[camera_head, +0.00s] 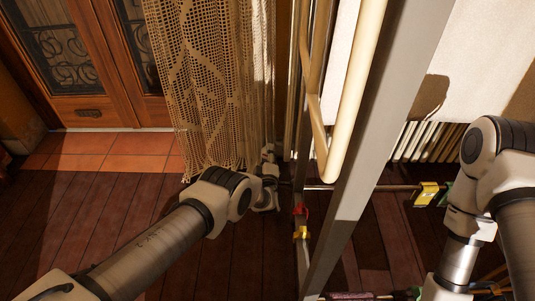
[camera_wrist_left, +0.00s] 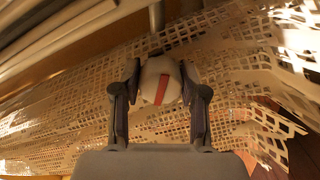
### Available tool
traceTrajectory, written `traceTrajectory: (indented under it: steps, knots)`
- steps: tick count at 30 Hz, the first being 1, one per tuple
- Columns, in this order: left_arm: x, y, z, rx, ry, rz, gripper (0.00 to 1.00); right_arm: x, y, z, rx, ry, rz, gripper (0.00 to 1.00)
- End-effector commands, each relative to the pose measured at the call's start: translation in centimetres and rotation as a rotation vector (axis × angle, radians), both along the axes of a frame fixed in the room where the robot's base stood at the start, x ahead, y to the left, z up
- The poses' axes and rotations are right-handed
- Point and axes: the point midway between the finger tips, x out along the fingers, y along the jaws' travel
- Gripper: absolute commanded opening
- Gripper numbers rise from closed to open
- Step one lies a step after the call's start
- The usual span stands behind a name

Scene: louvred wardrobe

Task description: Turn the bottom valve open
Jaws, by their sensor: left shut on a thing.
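In the left wrist view, my left gripper (camera_wrist_left: 159,95) is shut on a rounded white valve knob (camera_wrist_left: 152,77) with a red stripe on its face. One finger presses each side of the knob. In the head view, my left gripper (camera_head: 268,172) is low beside the lace curtain and the pipes, and the knob cannot be made out clearly there. A red valve handle (camera_head: 300,209) and a yellow valve handle (camera_head: 301,232) sit on pipework just right of the gripper. My right arm comes in at the right edge; its gripper is not in view.
A lace curtain (camera_head: 207,85) hangs left of the gripper and fills much of the wrist view. A grey metal post (camera_head: 368,130) and a cream pipe (camera_head: 352,90) stand close on the right. Another yellow valve handle (camera_head: 425,193) lies further right. The wooden floor (camera_head: 80,215) at left is clear.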

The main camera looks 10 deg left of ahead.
Motion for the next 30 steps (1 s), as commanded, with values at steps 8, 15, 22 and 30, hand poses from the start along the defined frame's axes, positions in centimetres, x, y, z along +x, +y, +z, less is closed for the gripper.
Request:
traceTrajectory:
  steps: [8,15,22,30]
  knots:
    - [-0.01,0.07,0.06,-0.250,-0.049,0.000,0.08,-0.03,0.01,0.42,0.000,0.001,0.001,0.40]
    - [-0.03,0.08,0.05,-0.429,-0.085,0.002,0.08,-0.04,0.02,0.66,0.000,0.001,0.002,0.40]
    - [-0.01,0.09,0.07,-0.535,-0.107,0.001,0.08,-0.06,0.02,0.78,0.000,0.001,0.002,0.40]
    - [0.00,0.08,0.07,-0.577,-0.116,0.001,0.08,-0.06,0.03,0.82,0.000,0.001,0.002,0.40]
